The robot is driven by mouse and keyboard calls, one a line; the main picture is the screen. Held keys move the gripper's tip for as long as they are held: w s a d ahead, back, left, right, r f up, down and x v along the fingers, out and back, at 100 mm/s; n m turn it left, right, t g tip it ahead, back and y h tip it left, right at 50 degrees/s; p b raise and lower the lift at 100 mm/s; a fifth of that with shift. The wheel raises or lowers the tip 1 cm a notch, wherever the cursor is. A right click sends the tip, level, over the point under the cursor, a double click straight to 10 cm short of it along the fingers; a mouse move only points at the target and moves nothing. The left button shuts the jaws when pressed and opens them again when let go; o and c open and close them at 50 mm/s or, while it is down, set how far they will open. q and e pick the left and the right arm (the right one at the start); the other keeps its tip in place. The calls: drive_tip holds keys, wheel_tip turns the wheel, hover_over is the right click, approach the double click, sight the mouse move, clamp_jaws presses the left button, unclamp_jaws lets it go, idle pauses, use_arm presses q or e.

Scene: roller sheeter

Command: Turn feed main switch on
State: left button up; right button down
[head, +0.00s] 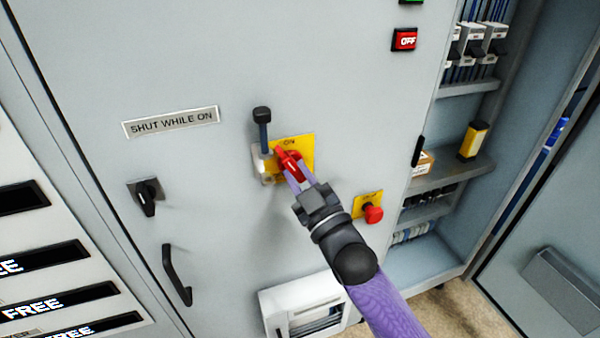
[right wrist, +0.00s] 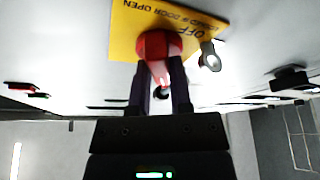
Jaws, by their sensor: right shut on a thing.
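The feed main switch is a red rotary handle (head: 288,161) on a yellow plate (head: 306,150) fixed to the grey cabinet door. The word ON shows at the top of the plate in the head view. My right gripper (head: 302,184) is shut on the red handle. In the right wrist view the red handle (right wrist: 160,52) sits between the two dark fingers (right wrist: 160,88), and the plate (right wrist: 122,32) shows OFF and door-open lettering. The handle's exact angle is partly hidden by the fingers. My left gripper is not in view.
A lever with a black knob (head: 262,114) stands just left of the plate. A black knob (head: 148,204) and door handle (head: 177,275) are at left. An open compartment (head: 470,180) is at right.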

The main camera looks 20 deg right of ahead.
drive_tip(key=m+h, duration=0.1)
drive_tip(key=m, duration=0.2)
drive_tip(key=m+t+h+p, duration=0.1)
drive_tip(key=m+h, duration=0.1)
drive_tip(key=m, duration=0.2)
drive_tip(key=shift+a, duration=0.2)
drive_tip(key=shift+f+m+h, duration=0.1)
drive_tip(key=shift+m+h, duration=0.5)
drive_tip(key=shift+m, duration=0.3)
drive_tip(key=c, duration=0.5)
unclamp_jaws()
drive_tip(key=shift+c, duration=0.2)
